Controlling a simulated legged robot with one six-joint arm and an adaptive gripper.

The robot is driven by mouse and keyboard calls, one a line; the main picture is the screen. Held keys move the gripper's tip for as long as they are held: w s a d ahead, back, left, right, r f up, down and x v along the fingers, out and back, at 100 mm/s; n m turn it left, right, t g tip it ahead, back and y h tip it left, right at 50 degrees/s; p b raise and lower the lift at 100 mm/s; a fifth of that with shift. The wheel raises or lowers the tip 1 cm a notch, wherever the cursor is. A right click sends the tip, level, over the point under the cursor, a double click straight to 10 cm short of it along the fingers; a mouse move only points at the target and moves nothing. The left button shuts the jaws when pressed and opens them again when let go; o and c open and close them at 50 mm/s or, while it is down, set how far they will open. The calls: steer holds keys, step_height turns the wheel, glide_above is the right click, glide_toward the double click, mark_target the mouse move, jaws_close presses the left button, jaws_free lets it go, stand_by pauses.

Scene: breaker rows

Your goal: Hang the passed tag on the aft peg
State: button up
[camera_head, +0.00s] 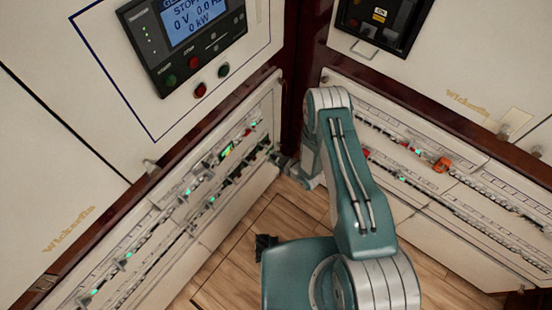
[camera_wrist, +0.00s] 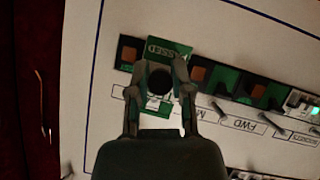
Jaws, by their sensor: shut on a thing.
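My gripper (camera_wrist: 160,76) is shut on the green passed tag (camera_wrist: 168,47), whose printed word "PASSED" shows above the fingertips in the wrist view. A dark round shape sits between the fingers, over the tag; I cannot tell whether it is a hole or a knob. The tag is in front of a white panel (camera_wrist: 245,45) with a row of breakers. A label reading FWD (camera_wrist: 240,124) is to the right, with thin pegs (camera_wrist: 222,116) near it. No aft label is readable. In the head view my gripper (camera_head: 276,157) is at the left panel's right end; the tag is not clear there.
Breakers with orange squares (camera_wrist: 197,74) line the panel, and a lit green unit (camera_wrist: 299,103) is at the right. In the head view a control display (camera_head: 190,25) is above the left panel. A right-hand panel (camera_head: 470,205) carries an orange device (camera_head: 441,164).

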steer(key=shift+w+a, duration=0.6)
steer(key=shift+a, duration=0.2)
steer(key=o, duration=0.9)
steer(key=shift+o, duration=0.2)
steer(key=v, duration=1.2)
steer(key=shift+w, duration=0.15)
stand_by(1.0)
